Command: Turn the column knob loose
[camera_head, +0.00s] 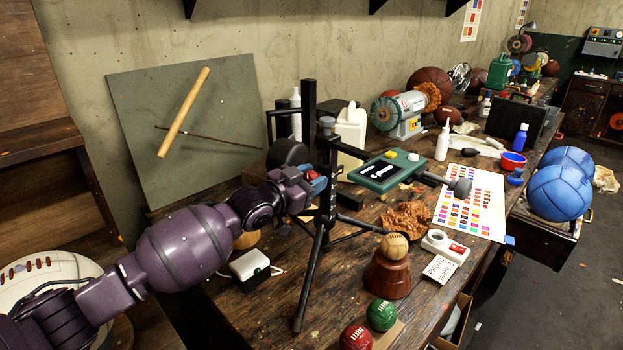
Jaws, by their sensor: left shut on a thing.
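A black tripod stand (333,160) with a vertical column and splayed legs stands upright on the wooden workbench (240,318). A grey cap (327,121) tops its column. My purple left arm comes in from the left, and my left gripper (317,184) is at the column's side, about halfway up. Its fingertips are shut at the place of the column knob. The knob itself is largely hidden by the fingers, and I cannot tell how far it is turned. My right gripper does not show.
A green scale-like device (383,171) and colour chart (470,203) lie to the right. A green board (185,130) leans behind.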

